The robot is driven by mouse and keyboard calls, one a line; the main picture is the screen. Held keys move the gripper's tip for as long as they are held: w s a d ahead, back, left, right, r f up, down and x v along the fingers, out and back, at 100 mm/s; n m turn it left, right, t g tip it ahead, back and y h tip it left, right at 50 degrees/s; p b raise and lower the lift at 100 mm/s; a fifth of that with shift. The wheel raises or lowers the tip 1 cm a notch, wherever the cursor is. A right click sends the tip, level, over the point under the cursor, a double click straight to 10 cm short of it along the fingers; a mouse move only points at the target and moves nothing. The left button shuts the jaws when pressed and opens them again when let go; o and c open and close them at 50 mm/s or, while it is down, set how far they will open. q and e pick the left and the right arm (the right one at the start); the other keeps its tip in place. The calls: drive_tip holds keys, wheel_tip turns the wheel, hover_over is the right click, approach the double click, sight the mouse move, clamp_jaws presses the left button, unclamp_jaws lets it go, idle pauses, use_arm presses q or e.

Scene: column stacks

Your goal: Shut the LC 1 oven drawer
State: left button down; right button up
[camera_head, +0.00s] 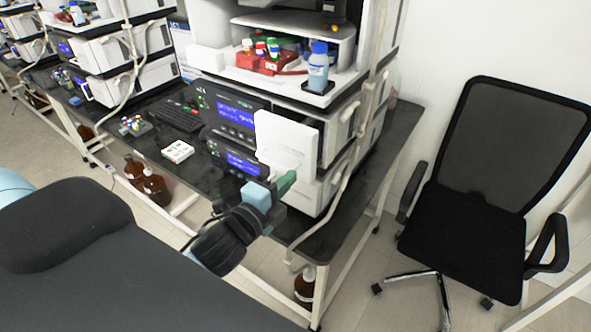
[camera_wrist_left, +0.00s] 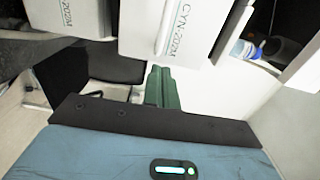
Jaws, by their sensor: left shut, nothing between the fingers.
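The LC stack (camera_head: 235,108) stands on the dark bench in the middle of the head view. A white drawer (camera_head: 287,143), which I take to be the oven drawer, sticks out from its front. My left gripper (camera_head: 286,182) has green fingers, shut and empty, just below and in front of that drawer. Whether they touch it cannot be told. My right gripper is not in view.
A black office chair (camera_head: 475,190) stands right of the bench (camera_head: 385,150). A blue-capped bottle (camera_head: 318,68) and red tray (camera_head: 270,63) sit on the stack. A keyboard (camera_head: 178,115) and small white box (camera_head: 178,151) lie on the bench. Brown bottles (camera_head: 155,187) stand below.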

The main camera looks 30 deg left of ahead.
sight(306, 163)
use_arm(q)
drive_tip(key=w, duration=0.3)
drive_tip(key=shift+w+d+r, duration=0.15)
drive_tip(key=shift+w, duration=0.05)
drive_tip(key=shift+w+p, duration=0.3)
drive_tip(key=shift+w, duration=0.15)
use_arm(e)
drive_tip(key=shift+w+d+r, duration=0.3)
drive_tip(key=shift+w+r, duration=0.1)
